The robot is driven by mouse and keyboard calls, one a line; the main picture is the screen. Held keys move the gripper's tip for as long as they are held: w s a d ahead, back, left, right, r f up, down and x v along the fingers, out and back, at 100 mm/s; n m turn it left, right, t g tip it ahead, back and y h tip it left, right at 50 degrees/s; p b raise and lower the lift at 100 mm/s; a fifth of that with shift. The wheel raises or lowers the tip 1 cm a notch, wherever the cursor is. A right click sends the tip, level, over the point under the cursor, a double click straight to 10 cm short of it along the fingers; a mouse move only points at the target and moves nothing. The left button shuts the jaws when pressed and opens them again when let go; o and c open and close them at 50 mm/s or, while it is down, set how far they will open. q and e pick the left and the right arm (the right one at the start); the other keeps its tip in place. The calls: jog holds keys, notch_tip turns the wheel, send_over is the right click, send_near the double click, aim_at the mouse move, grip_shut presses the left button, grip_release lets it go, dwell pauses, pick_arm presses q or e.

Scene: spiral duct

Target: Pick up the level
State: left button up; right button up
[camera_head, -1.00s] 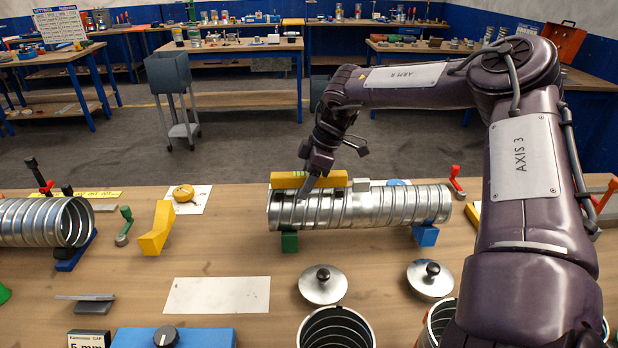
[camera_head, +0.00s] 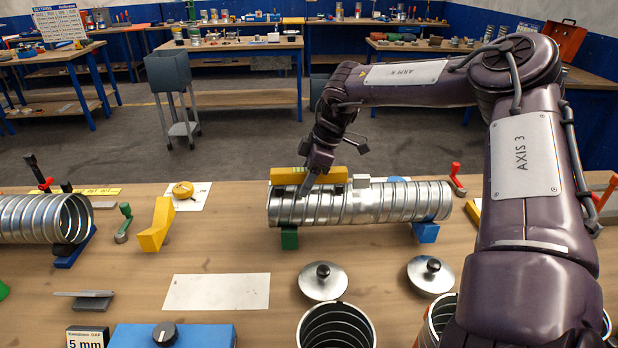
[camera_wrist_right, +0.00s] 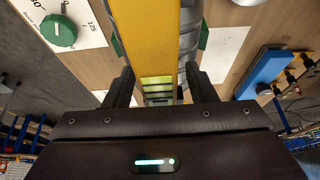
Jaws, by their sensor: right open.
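The level is a yellow bar (camera_head: 333,174) lying along the top of the silver spiral duct (camera_head: 390,203). In the right wrist view the yellow level (camera_wrist_right: 152,45) runs up the middle, with greenish vials near the jaws. My left gripper is not in view.
The duct rests on a green block (camera_head: 289,239) and a blue block (camera_head: 426,233). Two round lids (camera_head: 323,281) lie in front. Another spiral duct (camera_head: 40,219) is at left.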

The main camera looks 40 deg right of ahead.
grip_shut()
jog(key=shift+r, duration=0.1)
dwell(0.3)
